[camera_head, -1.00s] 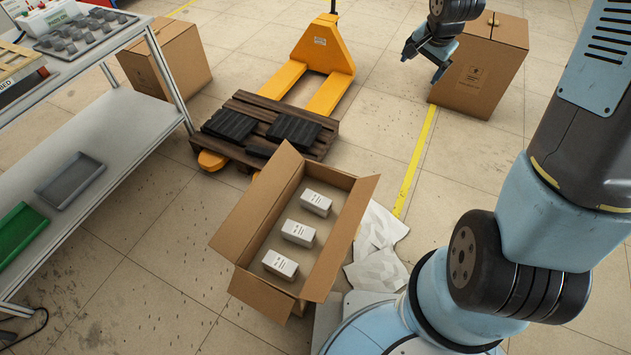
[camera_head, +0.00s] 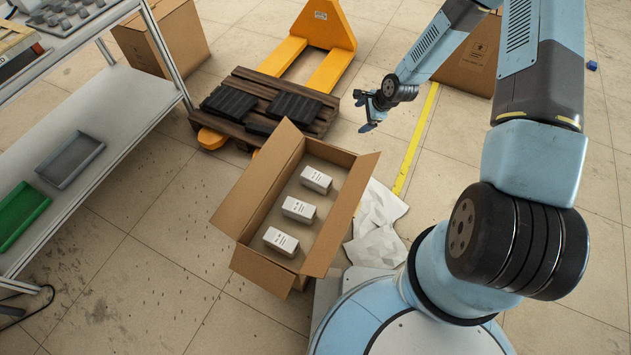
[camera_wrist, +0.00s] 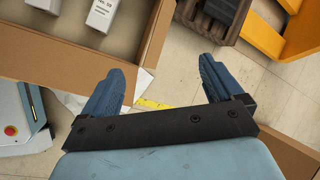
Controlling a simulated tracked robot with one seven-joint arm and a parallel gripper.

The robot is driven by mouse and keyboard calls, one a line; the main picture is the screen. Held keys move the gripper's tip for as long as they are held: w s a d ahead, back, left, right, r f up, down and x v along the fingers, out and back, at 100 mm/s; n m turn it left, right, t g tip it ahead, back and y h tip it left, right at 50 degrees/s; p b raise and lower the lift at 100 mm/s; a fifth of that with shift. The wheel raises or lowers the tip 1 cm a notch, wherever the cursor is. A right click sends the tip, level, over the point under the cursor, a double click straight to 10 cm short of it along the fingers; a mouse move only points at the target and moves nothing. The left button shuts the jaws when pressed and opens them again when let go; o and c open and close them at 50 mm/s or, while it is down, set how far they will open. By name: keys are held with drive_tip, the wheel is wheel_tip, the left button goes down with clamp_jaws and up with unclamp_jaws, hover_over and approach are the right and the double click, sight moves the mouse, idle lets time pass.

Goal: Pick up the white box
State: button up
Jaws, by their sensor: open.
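Three white boxes with dark print stand in a row inside an open cardboard box (camera_head: 232,213). In the head view they are the far one (camera_head: 316,180), the middle one (camera_head: 299,209) and the near one (camera_head: 281,241). My gripper (camera_head: 364,112) is open and empty, above the floor beyond the right side of the cardboard box and apart from it. In the wrist view its two blue fingers (camera_wrist: 160,85) are spread with nothing between them. Part of a white box (camera_wrist: 102,14) and the cardboard box's wall (camera_wrist: 75,47) show at the upper left there.
A yellow pallet jack (camera_head: 325,28) with a wooden pallet (camera_head: 327,107) holding black parts stands behind the cardboard box. White crumpled sheets (camera_head: 375,225) lie at its right. A shelf rack (camera_head: 110,115) stands left. Closed cartons (camera_head: 165,45) stand at the back.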

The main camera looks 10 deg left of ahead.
drive_tip(key=s+a+f+m+y, duration=0.1)
drive_tip(key=s+a+f+m, duration=0.15)
drive_tip(key=f, duration=0.25)
drive_tip(key=s+a+f+m+y, duration=0.1)
drive_tip(key=s+a+f, duration=0.15)
drive_tip(key=f, duration=0.35)
drive_tip(key=m+y, duration=0.1)
drive_tip(key=m, duration=0.3)
hover_over(319, 177)
drive_tip(key=s+d, duration=0.2)
drive_tip(key=d, duration=0.2)
wheel_tip(319, 177, down, 8)
drive_tip(key=r, duration=0.1)
drive_tip(key=f, duration=0.3)
drive_tip(key=a+f, duration=0.1)
drive_tip(key=f, duration=0.5)
drive_tip(key=shift+w+a+f, duration=0.15)
drive_tip(key=shift+w+f, duration=0.15)
drive_tip(key=shift+f, duration=0.05)
drive_tip(key=shift+x, duration=2.95)
drive_tip(key=shift+w+r, duration=0.1)
drive_tip(key=shift+c, duration=0.2)
drive_tip(key=c, duration=1.2)
drive_tip(key=shift+c, duration=0.2)
